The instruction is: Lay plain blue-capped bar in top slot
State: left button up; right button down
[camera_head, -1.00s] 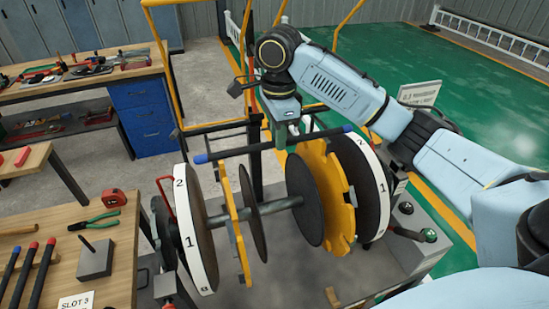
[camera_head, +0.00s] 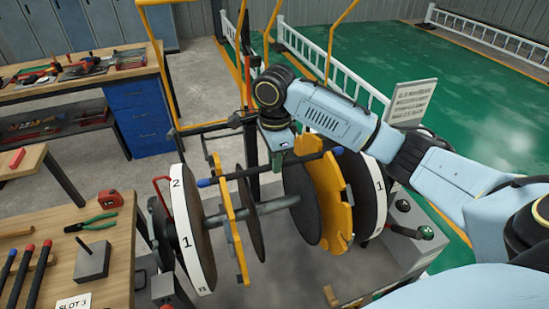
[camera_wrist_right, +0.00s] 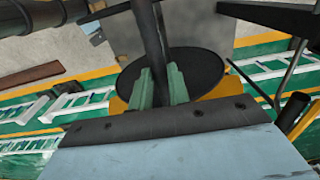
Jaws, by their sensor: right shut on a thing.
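The dark bar with blue end caps (camera_head: 240,175) lies nearly level across the tops of the yellow notched plates of the cage fixture. My right gripper (camera_head: 277,160) is shut on it near its middle, from above. In the right wrist view, the green fingers (camera_wrist_right: 159,88) sit either side of a dark bar (camera_wrist_right: 150,40). The left yellow plate (camera_head: 232,215) and right yellow plate (camera_head: 330,190) stand on a grey shaft (camera_head: 275,207). The bar's blue ends reach past both plates. I cannot tell whether it rests in the top slots. My left gripper is not in view.
Numbered white-rimmed discs (camera_head: 183,215) flank the plates. A wooden bench (camera_head: 60,205) at left holds pliers (camera_head: 91,222), a red tape measure (camera_head: 109,199), a grey block (camera_head: 92,262) and capped bars (camera_head: 22,275). A sign (camera_head: 411,102) stands behind my right arm.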

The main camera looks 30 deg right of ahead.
jog(key=c, duration=1.3)
grip_release()
jog(key=shift+c, duration=0.2)
notch_tip(320, 180, up, 12)
